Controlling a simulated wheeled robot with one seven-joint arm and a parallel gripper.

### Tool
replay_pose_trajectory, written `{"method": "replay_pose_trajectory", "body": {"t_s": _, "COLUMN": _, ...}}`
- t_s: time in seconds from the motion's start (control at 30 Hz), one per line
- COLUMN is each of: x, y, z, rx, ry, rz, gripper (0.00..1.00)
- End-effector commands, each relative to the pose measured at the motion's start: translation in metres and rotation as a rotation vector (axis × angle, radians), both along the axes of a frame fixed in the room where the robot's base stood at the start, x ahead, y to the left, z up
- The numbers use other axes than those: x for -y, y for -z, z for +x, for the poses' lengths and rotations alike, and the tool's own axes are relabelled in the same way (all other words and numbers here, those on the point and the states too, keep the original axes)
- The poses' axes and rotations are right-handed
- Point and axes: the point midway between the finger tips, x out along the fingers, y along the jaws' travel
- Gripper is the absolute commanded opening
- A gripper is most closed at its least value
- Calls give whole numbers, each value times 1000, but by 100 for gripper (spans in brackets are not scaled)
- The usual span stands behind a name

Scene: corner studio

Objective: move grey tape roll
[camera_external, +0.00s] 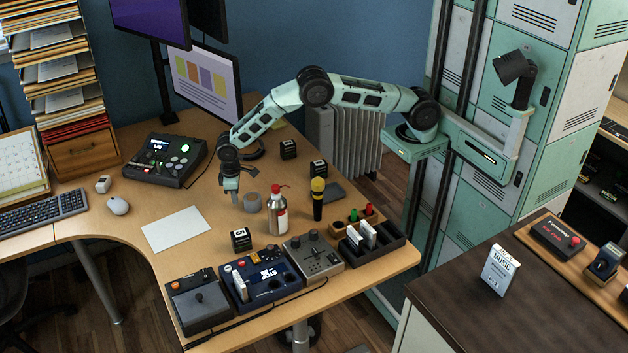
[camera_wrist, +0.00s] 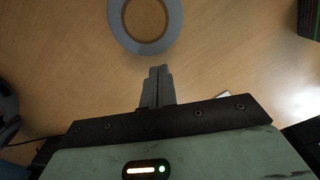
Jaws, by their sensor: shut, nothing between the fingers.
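My gripper (camera_external: 235,199) points down just left of the roll. In the wrist view the fingers of my gripper (camera_wrist: 157,72) are together and empty. They are apart from the ring in that picture; their exact height above the desk is hard to tell.
A yellow-topped microphone (camera_external: 318,198) stands right of the bottle. A small black cube (camera_external: 241,240) and several control boxes line the front edge. White paper (camera_external: 176,229) lies to the left. A mixer-like console (camera_external: 164,160) sits behind.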

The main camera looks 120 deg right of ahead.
Motion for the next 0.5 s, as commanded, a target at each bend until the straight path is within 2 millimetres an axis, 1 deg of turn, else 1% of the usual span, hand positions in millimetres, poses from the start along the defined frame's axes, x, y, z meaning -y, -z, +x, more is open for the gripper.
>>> {"method": "replay_pose_trajectory", "body": {"t_s": 0.1, "x": -4, "y": -1, "z": -8, "rx": -1, "ry": 0, "rz": 0, "gripper": 0}}
{"method": "replay_pose_trajectory", "body": {"t_s": 0.2, "x": -6, "y": -1, "z": -12, "rx": 0, "ry": 1, "rz": 0, "gripper": 0}}
{"method": "replay_pose_trajectory", "body": {"t_s": 0.5, "x": -7, "y": 0, "z": -14, "rx": 0, "ry": 1, "rz": 0, "gripper": 0}}
